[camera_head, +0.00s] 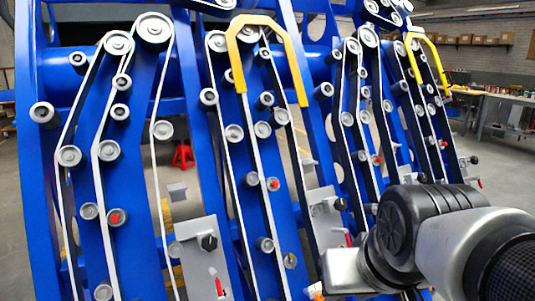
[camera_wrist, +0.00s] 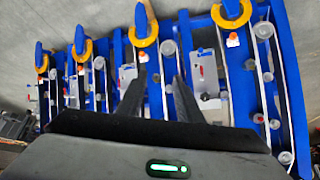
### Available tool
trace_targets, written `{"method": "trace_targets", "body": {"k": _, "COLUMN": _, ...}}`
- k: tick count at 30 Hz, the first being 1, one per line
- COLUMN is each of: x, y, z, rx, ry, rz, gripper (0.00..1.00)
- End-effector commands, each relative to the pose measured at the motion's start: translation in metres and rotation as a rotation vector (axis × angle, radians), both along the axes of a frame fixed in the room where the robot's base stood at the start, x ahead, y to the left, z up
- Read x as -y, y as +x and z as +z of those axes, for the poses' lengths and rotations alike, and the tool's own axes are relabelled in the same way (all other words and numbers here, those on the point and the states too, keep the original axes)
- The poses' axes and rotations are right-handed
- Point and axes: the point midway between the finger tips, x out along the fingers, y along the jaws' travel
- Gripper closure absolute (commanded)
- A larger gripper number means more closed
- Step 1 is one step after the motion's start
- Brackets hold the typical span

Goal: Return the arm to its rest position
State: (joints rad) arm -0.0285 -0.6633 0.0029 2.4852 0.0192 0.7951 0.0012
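My gripper (camera_wrist: 160,65) shows in the wrist view as two dark fingers held apart, with nothing between them. They point towards the blue harvester chassis (camera_wrist: 155,100), and I see no contact with it. In the head view my grey and black arm fills the lower right, in front of the chassis (camera_head: 40,200), and my gripper cannot be made out there.
The chassis carries several belts and grey rollers (camera_head: 69,156), small grey plates (camera_head: 202,250) with red levers, and yellow guards (camera_head: 236,60). A red stand (camera_head: 182,155) is on the floor behind. A workbench (camera_head: 505,115) stands at the far right.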

Motion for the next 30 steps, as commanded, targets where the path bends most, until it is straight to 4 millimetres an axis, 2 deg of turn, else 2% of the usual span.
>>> {"method": "trace_targets", "body": {"k": 3, "x": 0.014, "y": -0.032, "z": 0.005, "rx": -0.026, "ry": -0.019, "rz": -0.029, "gripper": 0.67}}
{"method": "trace_targets", "body": {"k": 4, "x": 0.014, "y": -0.033, "z": 0.017, "rx": -0.032, "ry": -0.020, "rz": -0.029, "gripper": 0.67}}
{"method": "trace_targets", "body": {"k": 14, "x": 0.012, "y": -0.030, "z": 0.097, "rx": -0.033, "ry": -0.019, "rz": -0.025, "gripper": 0.67}}
{"method": "trace_targets", "body": {"k": 21, "x": 0.012, "y": -0.030, "z": 0.185, "rx": -0.033, "ry": -0.019, "rz": -0.025, "gripper": 0.67}}
{"method": "trace_targets", "body": {"k": 24, "x": 0.012, "y": -0.030, "z": 0.212, "rx": -0.033, "ry": -0.018, "rz": -0.024, "gripper": 0.67}}
{"method": "trace_targets", "body": {"k": 27, "x": 0.012, "y": -0.030, "z": 0.227, "rx": -0.033, "ry": -0.018, "rz": -0.024, "gripper": 0.67}}
{"method": "trace_targets", "body": {"k": 30, "x": 0.012, "y": -0.030, "z": 0.232, "rx": -0.033, "ry": -0.018, "rz": -0.024, "gripper": 0.67}}
